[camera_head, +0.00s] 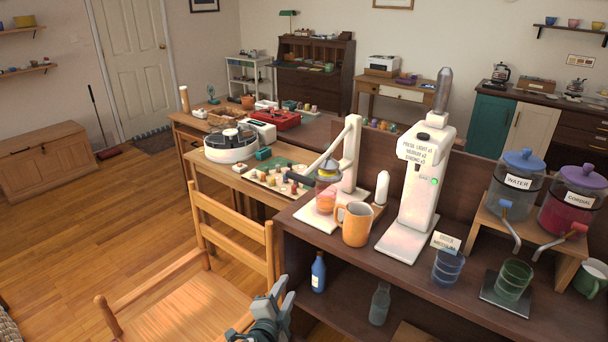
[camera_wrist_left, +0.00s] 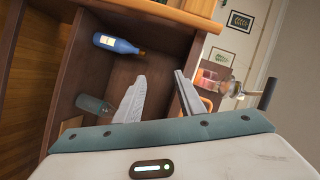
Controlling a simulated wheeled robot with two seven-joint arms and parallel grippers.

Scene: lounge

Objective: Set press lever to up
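The white press (camera_head: 350,160) stands on the dark counter, with an upright column and a flat base. Its lever (camera_head: 325,158) slopes down to the left from near the column's top to a dark grip (camera_head: 300,180). A clear jar with orange contents (camera_head: 327,195) stands on the base below the lever. My left gripper (camera_head: 283,297) is open and empty, low in front of the counter and well below the lever. In the left wrist view my open fingers (camera_wrist_left: 160,95) point toward the shelf unit, and the dark grip (camera_wrist_left: 267,93) shows at right. My right gripper is not in view.
An orange mug (camera_head: 355,226) stands in front of the press. A tall white machine (camera_head: 415,190) is to its right. A wooden chair (camera_head: 235,235) stands left of my gripper. A blue bottle (camera_head: 318,272) and a clear bottle (camera_head: 380,303) stand on the lower shelf.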

